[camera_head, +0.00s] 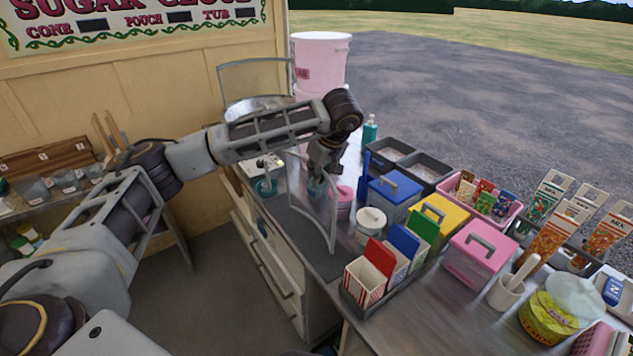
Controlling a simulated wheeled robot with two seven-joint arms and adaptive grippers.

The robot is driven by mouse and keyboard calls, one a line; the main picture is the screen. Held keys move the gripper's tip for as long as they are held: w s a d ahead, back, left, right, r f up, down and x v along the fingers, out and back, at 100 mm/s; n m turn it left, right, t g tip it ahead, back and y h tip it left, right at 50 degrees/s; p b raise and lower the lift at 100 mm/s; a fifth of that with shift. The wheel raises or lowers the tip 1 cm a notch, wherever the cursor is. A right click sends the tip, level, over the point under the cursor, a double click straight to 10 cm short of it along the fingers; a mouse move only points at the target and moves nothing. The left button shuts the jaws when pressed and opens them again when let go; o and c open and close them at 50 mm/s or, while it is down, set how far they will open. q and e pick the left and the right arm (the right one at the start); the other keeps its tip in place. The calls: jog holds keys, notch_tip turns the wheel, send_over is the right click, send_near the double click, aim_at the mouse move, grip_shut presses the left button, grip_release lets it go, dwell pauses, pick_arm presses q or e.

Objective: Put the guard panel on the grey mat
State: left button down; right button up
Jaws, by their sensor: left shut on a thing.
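The guard panel (333,222) is a clear sheet in a light grey frame. My left gripper (318,186) is shut on it and holds it roughly upright over the counter's left end. The grey mat (290,232) lies flat on the counter there, partly behind the panel. The panel's lower edge is at or close above the mat; I cannot tell whether they touch. The gripper's fingertips are partly hidden by the arm and the panel. My right gripper is out of view.
A tray of striped, blue and green cartons (372,272) stands right of the mat. A white tub (370,222) and pink stack (341,200) are close to the panel. A metal bowl machine (258,106) stands behind. Drawers (268,262) drop below the counter's left edge.

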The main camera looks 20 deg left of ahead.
aim_at(312, 199)
pick_arm(q)
notch_tip(312, 199, down, 3)
jog(key=shift+r, duration=0.2)
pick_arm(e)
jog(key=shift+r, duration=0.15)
pick_arm(q)
jog(key=shift+f, duration=0.1)
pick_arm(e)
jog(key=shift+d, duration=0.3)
pick_arm(q)
jog(key=c, duration=2)
grip_release()
jog(key=shift+f, duration=0.1)
jog(key=shift+c, duration=0.2)
jog(key=o, duration=0.5)
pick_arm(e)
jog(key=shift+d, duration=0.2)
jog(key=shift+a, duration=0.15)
